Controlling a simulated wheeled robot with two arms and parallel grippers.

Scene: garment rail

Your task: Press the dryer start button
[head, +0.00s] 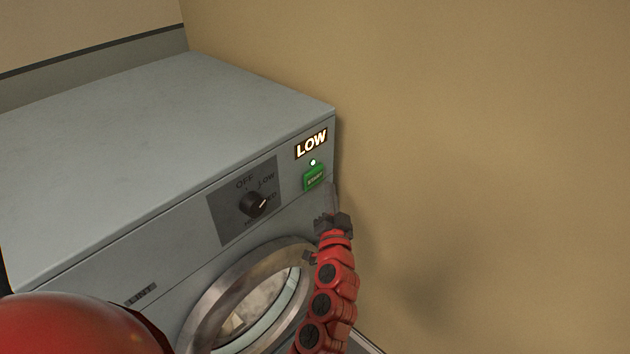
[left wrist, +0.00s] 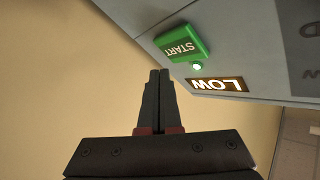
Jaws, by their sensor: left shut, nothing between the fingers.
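The green start button (head: 314,178) is at the right end of the grey dryer's (head: 110,130) front panel. A small lit lamp (head: 312,162) and a glowing LOW sign (head: 311,143) sit just above it. My left gripper (head: 334,221) is shut and empty, below and slightly right of the button in the head view. In the left wrist view the shut fingertips (left wrist: 159,76) point toward the button (left wrist: 181,45), with a visible gap in the picture. That view shows the panel upside down. My right gripper is not in view.
A dark dial (head: 254,203) with OFF and LOW marks is left of the button. The round metal-rimmed door (head: 205,305) is below it, with pale cloth behind the glass. A tan wall (head: 480,150) stands close on the right.

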